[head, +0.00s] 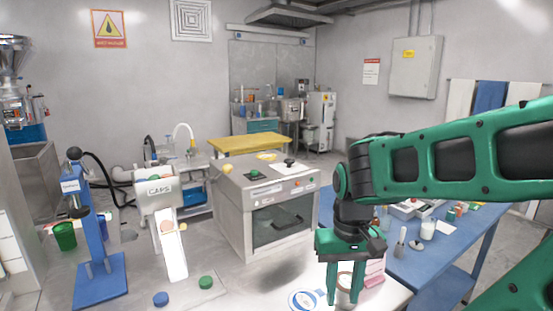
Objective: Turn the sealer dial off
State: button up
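A grey box-shaped machine (230,190), which may be the sealer, stands left of my gripper. Its top carries a black knob (290,162) and a green round part (255,173). Small controls sit along its upper front edge. I cannot tell which of these is the sealer dial or how it is set. My gripper (343,299) points down in front and to the right of the machine, apart from it. Its two green fingers are spread, with a brownish ring-like thing visible behind the gap. I see nothing held.
A blue press (88,230) and a white CAPS dispenser (157,195) stand at left. Blue (161,299) and green (206,282) caps lie in front. A blue table (425,262) with small items is at right, below my arm. A yellow-topped table (245,143) stands behind.

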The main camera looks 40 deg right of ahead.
aim_at(289, 161)
jog(key=u, duration=1.55)
jog(key=k, duration=1.6)
jog(key=z, duration=1.25)
jog(key=i, duration=1)
